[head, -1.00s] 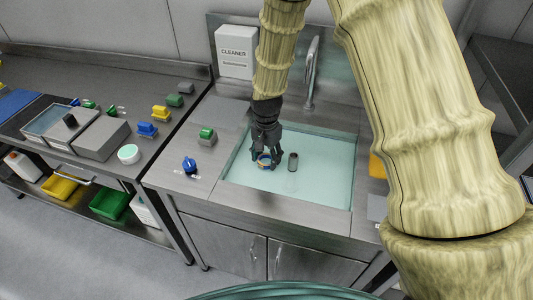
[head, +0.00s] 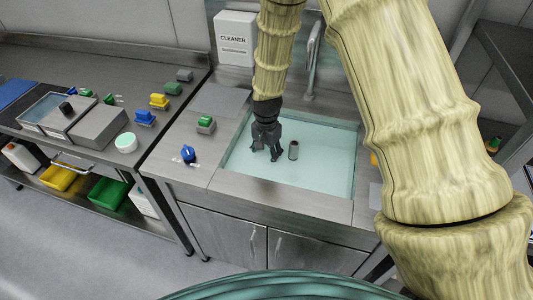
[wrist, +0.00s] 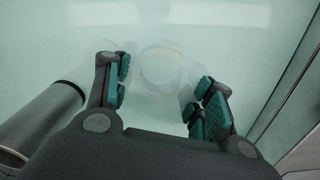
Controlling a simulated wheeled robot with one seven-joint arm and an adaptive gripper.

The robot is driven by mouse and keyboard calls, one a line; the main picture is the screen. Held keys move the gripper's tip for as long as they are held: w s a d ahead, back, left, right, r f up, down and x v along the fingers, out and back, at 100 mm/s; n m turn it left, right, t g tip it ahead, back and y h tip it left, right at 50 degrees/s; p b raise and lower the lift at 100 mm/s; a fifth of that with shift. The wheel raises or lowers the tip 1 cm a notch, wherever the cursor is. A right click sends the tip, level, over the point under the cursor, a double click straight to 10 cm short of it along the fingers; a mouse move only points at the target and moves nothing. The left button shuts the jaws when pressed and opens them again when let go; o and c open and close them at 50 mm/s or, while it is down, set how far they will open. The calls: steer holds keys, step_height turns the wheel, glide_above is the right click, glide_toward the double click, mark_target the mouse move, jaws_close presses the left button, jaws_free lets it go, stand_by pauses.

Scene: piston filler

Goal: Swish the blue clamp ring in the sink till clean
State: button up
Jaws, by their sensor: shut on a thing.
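My gripper (head: 264,153) points down into the sink (head: 229,170), which holds pale green water. In the wrist view its two teal-padded fingers (wrist: 160,88) stand apart, shut on the clamp ring. The ring (wrist: 160,73) shows there only as a faint, pale circle under the water at the fingertips, with some brownish-yellow tint. Its blue colour is washed out, and I cannot tell how clean it is. In the head view the ring is hidden by the water and fingers.
A tap (head: 313,60) rises behind. A blue-topped part (head: 189,154) and a green-topped block (head: 206,124) sit on the left counter.

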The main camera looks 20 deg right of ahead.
steer(key=shift+s+a, duration=0.1)
steer(key=shift+s, duration=0.05)
stand_by(0.3)
steer(key=shift+s+a+p, duration=0.25)
steer(key=shift+s+p, duration=0.05)
steer(key=shift+s, duration=0.05)
steer(key=shift+w+d, duration=0.1)
steer(key=shift+w, duration=0.05)
steer(key=shift+w+d, duration=0.6)
steer(key=shift+w, duration=0.3)
steer(key=shift+s+a, duration=0.1)
steer(key=shift+s, duration=0.1)
steer(key=shift+s+a+p, duration=0.45)
steer(key=shift+s+a, duration=0.15)
steer(key=shift+s, duration=0.25)
steer(key=shift+w, duration=0.1)
steer(key=shift+w+d, duration=0.7)
steer(key=shift+w, duration=0.2)
steer(key=shift+s+a, duration=0.1)
